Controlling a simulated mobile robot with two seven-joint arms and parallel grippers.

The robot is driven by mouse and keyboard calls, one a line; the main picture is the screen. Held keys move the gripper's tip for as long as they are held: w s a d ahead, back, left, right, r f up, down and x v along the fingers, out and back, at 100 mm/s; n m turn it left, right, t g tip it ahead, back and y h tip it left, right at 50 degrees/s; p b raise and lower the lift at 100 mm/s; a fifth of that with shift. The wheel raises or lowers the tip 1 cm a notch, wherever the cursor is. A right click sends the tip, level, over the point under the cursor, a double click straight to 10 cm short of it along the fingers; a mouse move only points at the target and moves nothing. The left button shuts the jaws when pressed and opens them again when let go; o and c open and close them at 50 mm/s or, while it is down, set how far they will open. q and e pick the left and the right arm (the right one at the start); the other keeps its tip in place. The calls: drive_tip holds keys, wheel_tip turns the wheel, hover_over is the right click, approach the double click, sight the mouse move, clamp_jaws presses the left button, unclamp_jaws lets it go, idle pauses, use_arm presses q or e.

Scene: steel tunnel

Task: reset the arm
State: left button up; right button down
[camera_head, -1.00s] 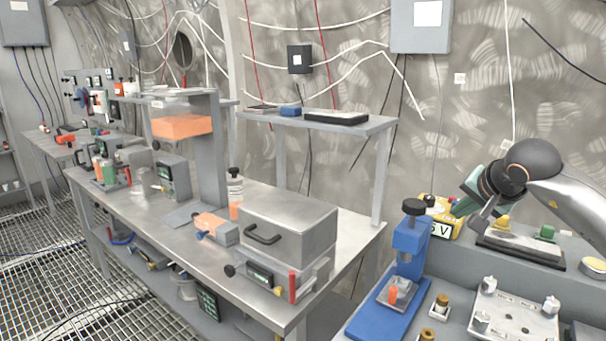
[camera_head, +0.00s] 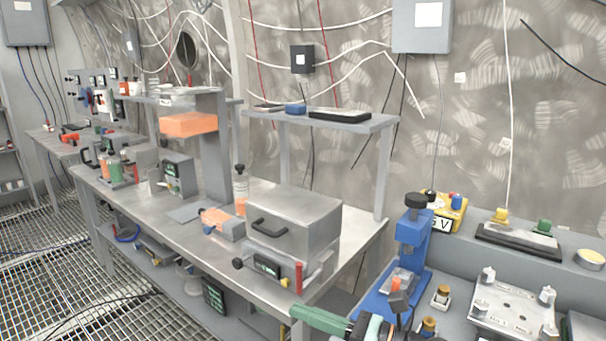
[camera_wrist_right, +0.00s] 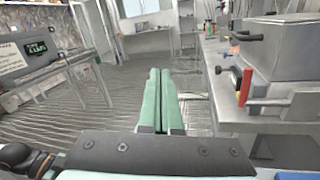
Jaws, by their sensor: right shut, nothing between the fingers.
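My right gripper (camera_head: 300,316) shows at the bottom edge of the head view, with green fingers pointing left, in front of the blue press (camera_head: 408,245). Most of its arm is cut off by the frame edge. In the right wrist view its two green fingers (camera_wrist_right: 160,75) lie together, shut and empty, with open floor beyond them. My left gripper is in neither view.
A steel bench with a grey metal box (camera_head: 293,228) stands left of my right gripper; the box also shows at the right wrist view's right side (camera_wrist_right: 283,50). A yellow meter (camera_head: 446,213) and a plate with knobs (camera_head: 513,308) are at the right. Grating floor (camera_head: 50,265) is free.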

drive_tip(key=s+d+f+m+t+h, duration=0.2)
drive_tip(key=d+f+m+t+h, duration=0.3)
drive_tip(key=m, duration=0.9)
drive_tip(key=s+d+f+m+t+h, duration=0.1)
drive_tip(key=d+f+m+t+h, duration=0.25)
drive_tip(key=f+m, duration=0.75)
drive_tip(key=s+d+f+m+g+h, duration=0.4)
drive_tip(key=s+f+m+g+h, duration=0.15)
drive_tip(key=s+f+m, duration=1.1)
use_arm(q)
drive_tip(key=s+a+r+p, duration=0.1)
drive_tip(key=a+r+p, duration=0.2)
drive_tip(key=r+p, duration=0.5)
drive_tip(key=p, duration=0.4)
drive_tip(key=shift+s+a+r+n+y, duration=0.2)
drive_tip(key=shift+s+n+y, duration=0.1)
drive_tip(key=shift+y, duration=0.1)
use_arm(e)
drive_tip(key=s+d+r+m+g, duration=0.1)
drive_tip(key=s+d+r+m, duration=0.1)
drive_tip(key=r, duration=0.8)
drive_tip(key=shift+s+d+r+m+h, duration=0.2)
drive_tip(key=shift+d+m+h, duration=0.25)
drive_tip(key=shift+d, duration=0.35)
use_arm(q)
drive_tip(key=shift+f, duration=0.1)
